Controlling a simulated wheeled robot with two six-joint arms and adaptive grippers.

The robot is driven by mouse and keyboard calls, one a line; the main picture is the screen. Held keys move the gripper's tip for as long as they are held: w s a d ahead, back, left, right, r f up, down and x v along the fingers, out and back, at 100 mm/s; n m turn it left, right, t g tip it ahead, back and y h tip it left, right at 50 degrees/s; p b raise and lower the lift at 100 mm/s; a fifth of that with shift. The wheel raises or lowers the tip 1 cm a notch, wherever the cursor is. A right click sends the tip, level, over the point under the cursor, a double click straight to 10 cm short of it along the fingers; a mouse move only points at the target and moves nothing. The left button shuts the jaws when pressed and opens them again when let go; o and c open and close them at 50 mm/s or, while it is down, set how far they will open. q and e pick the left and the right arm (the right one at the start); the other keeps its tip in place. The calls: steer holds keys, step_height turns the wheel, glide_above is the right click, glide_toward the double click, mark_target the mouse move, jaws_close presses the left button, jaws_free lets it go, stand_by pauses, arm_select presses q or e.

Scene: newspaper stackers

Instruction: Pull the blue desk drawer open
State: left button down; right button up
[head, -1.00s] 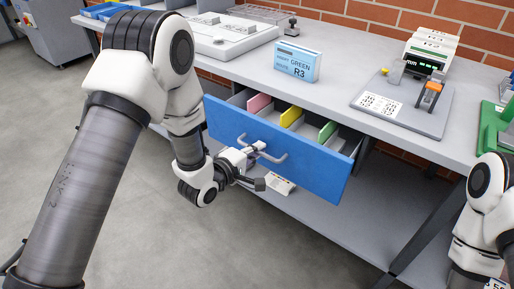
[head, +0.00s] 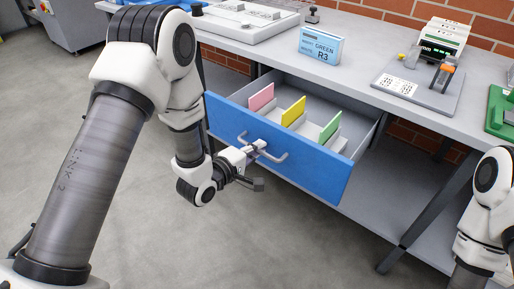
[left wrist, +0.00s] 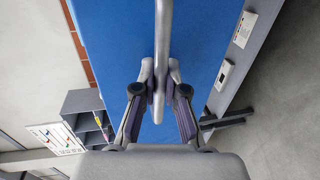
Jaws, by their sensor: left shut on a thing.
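The blue desk drawer (head: 300,157) stands out from under the desk, and its inside shows pink, yellow and green divider cards. Its blue front fills much of the left wrist view (left wrist: 205,35). A grey bar handle (head: 275,157) is on the front; it also shows in the left wrist view (left wrist: 162,35). My left gripper (head: 256,150) is shut on the handle, with a finger on each side of it in the left wrist view (left wrist: 159,100). My right arm shows at the right edge of the head view, but its gripper is out of frame.
The grey desk (head: 365,50) carries a blue-and-white box marked GREEN R3 (head: 320,46), a device on a grey plate (head: 418,85) and a green fixture (head: 500,112). A desk leg (head: 425,220) stands right of the drawer. The floor in front is clear.

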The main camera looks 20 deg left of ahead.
stand_by(0.3)
arm_select(q)
steer(key=c, duration=1.2)
jaws_free()
steer(key=shift+s, duration=0.1)
steer(key=v, duration=0.7)
steer(key=shift+s, duration=0.15)
